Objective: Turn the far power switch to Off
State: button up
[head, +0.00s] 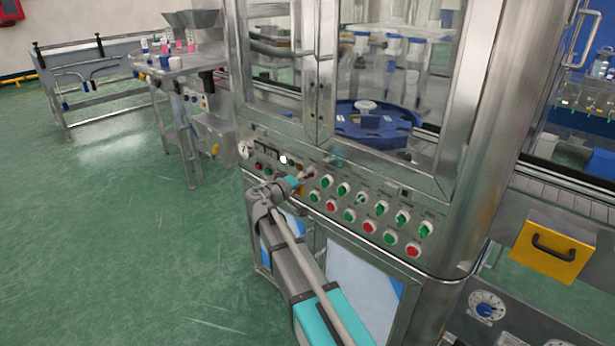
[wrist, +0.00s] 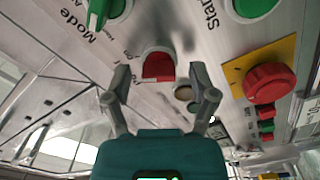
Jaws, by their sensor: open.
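A red rotary switch (wrist: 158,66) in a pale ring sits on the steel control panel (wrist: 165,22), ahead of my gripper in the wrist view. Small lettering beside it is too blurred to read surely, and its exact setting cannot be told. My gripper (wrist: 159,82) is open, with one finger on each side of the switch in this view. No contact can be made out. In the head view my gripper (head: 298,184) is at the left part of the panel (head: 345,172) and hides some of its controls.
A green knob (wrist: 104,10) marked Mode, a green Start button (wrist: 252,6) and a red mushroom button (wrist: 269,82) on yellow are nearby. Several green and red controls line the panel to the right of my gripper. Open green floor (head: 110,240) lies left.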

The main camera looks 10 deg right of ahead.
jog(key=shift+c, duration=0.2)
grip_shut()
jog(key=shift+d, duration=0.15)
jog(key=shift+n, duration=0.3)
jog(key=n, duration=0.5)
jog(key=shift+f, duration=0.1)
jog(key=n, duration=0.6)
dwell(0.3)
jog(key=shift+n, duration=0.3)
